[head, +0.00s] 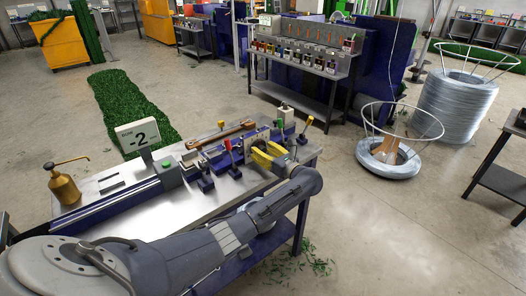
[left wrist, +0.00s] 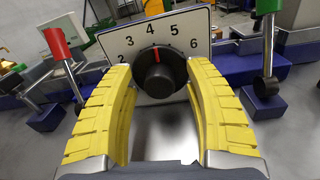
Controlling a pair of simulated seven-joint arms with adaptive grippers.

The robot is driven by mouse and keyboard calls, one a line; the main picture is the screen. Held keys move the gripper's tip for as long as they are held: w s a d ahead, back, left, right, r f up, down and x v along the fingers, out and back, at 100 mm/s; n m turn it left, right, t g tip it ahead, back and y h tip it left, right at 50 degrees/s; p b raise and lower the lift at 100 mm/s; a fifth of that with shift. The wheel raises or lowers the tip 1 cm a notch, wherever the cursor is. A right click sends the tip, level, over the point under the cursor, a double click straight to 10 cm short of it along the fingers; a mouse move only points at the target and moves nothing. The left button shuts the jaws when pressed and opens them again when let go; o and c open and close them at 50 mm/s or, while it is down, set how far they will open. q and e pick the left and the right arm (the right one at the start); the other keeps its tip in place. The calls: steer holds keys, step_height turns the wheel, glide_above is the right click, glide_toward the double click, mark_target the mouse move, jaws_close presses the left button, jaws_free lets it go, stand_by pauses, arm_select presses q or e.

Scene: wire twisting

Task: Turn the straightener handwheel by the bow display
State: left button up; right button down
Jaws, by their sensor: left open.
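The bow display (head: 138,136) stands at the left of the bench and reads -2. In the left wrist view, a round black knob (left wrist: 158,75), which looks like the handwheel, sits on a white dial plate (left wrist: 112,42) numbered around its edge. Its red pointer is near 4. My left gripper (head: 264,154) is over the right end of the bench. In the left wrist view its open yellow-padded fingers (left wrist: 160,72) stand on either side of the knob, with gaps visible. In the head view I cannot make out the knob. My right gripper is not in view.
A red-topped lever (left wrist: 60,58) and a green-topped lever (left wrist: 268,50) stand close to either side of the fingers. A brass pump bottle (head: 65,184) is at the bench's left end. Wire coils (head: 388,160) stand on the floor at right.

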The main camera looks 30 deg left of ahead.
arm_select(q)
steer(key=shift+c, duration=0.5)
jaws_close()
steer(key=shift+r+n, duration=0.15)
steer(key=shift+n, duration=0.25)
steer(key=shift+o, duration=0.5)
jaws_free()
steer(key=shift+d, duration=0.25)
steer(key=v, duration=1.1)
steer(key=shift+d, duration=0.25)
steer(key=shift+s, duration=0.15)
